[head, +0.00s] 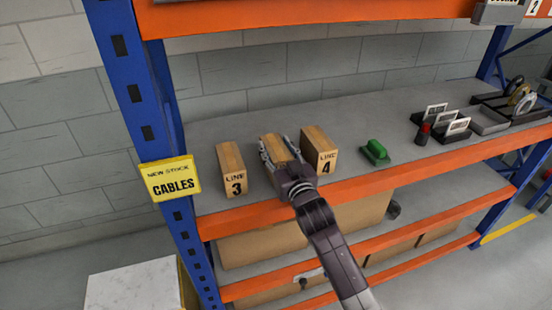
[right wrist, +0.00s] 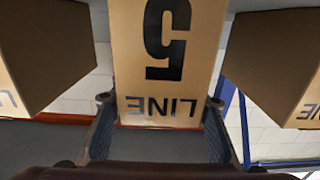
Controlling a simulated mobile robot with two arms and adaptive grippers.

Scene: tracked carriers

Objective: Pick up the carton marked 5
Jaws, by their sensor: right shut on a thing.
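The carton marked 5 (head: 272,145) stands on the grey shelf in the head view, between two like cartons, its front mostly hidden by my gripper. In the right wrist view the carton (right wrist: 170,55) shows its "LINE 5" face upside down. My right gripper (head: 277,160) is shut on this carton, one finger on each side. In the right wrist view the gripper's fingers (right wrist: 160,110) flank the carton's face. I cannot tell whether the carton touches the shelf. My left gripper is in neither view.
The carton marked 3 (head: 231,170) stands close on the left and the carton marked 4 (head: 320,151) close on the right. A green brush-like thing (head: 376,152) lies farther right. A blue upright (head: 150,110) with a yellow CABLES sign (head: 170,180) stands at left.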

